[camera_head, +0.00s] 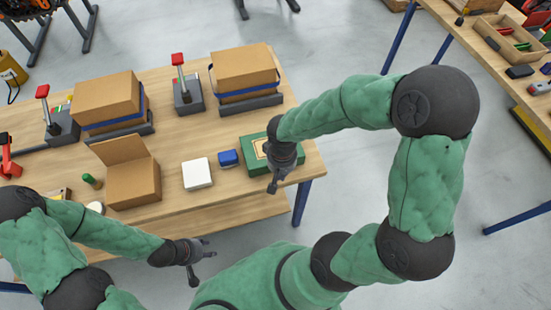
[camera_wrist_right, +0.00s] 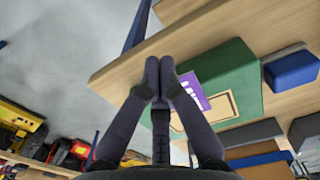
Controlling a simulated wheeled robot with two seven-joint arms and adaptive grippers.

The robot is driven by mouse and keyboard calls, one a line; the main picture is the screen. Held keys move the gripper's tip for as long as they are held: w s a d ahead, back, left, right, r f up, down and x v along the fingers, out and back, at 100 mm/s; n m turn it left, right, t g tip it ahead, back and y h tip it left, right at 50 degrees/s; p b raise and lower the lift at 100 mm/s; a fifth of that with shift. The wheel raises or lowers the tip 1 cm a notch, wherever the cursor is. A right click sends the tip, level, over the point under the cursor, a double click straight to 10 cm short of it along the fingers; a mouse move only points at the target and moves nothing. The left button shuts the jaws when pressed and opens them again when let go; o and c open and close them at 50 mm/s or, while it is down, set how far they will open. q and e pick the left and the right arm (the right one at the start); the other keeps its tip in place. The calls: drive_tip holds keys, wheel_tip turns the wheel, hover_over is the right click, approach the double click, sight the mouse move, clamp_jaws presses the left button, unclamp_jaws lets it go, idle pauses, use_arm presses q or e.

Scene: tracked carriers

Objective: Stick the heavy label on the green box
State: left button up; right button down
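The green box (camera_head: 246,141) lies at the right end of the wooden table, with a yellow outlined frame on its top. The green box also shows in the right wrist view (camera_wrist_right: 222,64). A purple label (camera_wrist_right: 191,87) with white marks shows against its top, overlapping the yellow outline and partly behind a finger. I cannot tell whether the label touches the finger. My right gripper (camera_head: 272,190) is over the box's front edge; in the wrist view its fingertips (camera_wrist_right: 160,66) are together. My left gripper (camera_head: 207,268) is open and empty in front of the table.
A small blue box (camera_head: 228,158) and a white square pad (camera_head: 197,174) lie left of the green box. An open cardboard box (camera_head: 133,184) stands further left. Two cardboard boxes (camera_head: 106,100) (camera_head: 243,68) sit on carriers behind, beside red-handled levers. Another table (camera_head: 463,42) stands at right.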

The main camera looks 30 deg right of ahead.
drive_tip(key=shift+f, duration=0.1)
idle(0.3)
drive_tip(key=shift+f+b, duration=0.35)
drive_tip(key=shift+b, duration=0.15)
drive_tip(key=shift+w+d, duration=0.3)
drive_tip(key=shift+w, duration=0.8)
drive_tip(key=shift+w+d, duration=0.35)
drive_tip(key=shift+w, duration=0.7)
drive_tip(key=shift+w+d, duration=0.3)
drive_tip(key=shift+w, duration=0.8)
idle(0.9)
drive_tip(key=shift+s, duration=0.2)
drive_tip(key=shift+s+a, duration=0.15)
drive_tip(key=shift+s, duration=0.15)
drive_tip(key=shift+r+p, duration=2.6)
drive_tip(key=shift+r, duration=1)
drive_tip(key=shift+f, duration=0.1)
